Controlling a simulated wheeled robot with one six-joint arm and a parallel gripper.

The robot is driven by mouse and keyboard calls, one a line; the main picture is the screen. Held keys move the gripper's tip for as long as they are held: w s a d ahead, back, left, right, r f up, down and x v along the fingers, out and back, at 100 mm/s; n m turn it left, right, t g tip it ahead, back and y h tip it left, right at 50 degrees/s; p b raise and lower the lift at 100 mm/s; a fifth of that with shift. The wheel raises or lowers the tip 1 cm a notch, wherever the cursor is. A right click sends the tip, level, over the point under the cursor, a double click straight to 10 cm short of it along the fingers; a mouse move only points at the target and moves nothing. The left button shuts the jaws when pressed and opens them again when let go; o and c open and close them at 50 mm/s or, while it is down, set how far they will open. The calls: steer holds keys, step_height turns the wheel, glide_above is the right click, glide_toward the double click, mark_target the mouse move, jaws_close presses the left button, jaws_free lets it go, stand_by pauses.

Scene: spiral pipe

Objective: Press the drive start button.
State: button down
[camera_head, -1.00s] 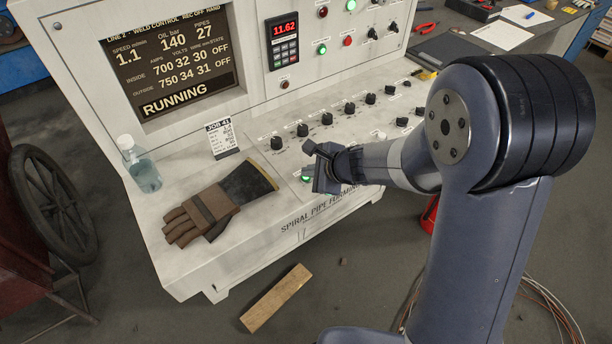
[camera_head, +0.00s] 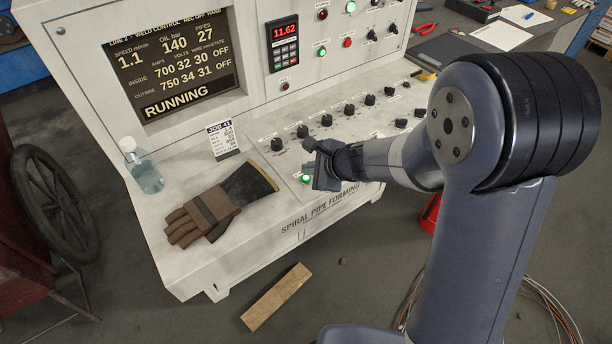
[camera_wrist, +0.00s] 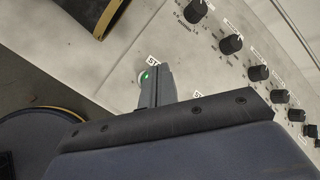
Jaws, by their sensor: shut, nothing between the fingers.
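A green lit button (camera_head: 306,178) sits at the front of the console's sloping desk, left of my gripper in the head view. In the wrist view the green button (camera_wrist: 146,77) shows just left of the fingertips, partly covered by them. A label beside it starts with "ST"; the rest is hidden. My gripper (camera_head: 323,182) is shut and empty, its fingers pointing down close to the desk beside the button. The fingers also show in the wrist view (camera_wrist: 157,80). I cannot tell whether they touch the panel. The console screen (camera_head: 173,62) reads RUNNING.
A row of black knobs (camera_head: 324,119) runs behind my gripper. A brown work glove (camera_head: 212,212) lies on the desk to the left, with a job card (camera_head: 222,139) and a clear bottle (camera_head: 143,168) beyond. A wood plank (camera_head: 276,297) lies on the floor.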

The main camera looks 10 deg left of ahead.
mark_target(310, 180)
steer(key=shift+r+p, duration=1.95)
steer(key=shift+r, duration=0.5)
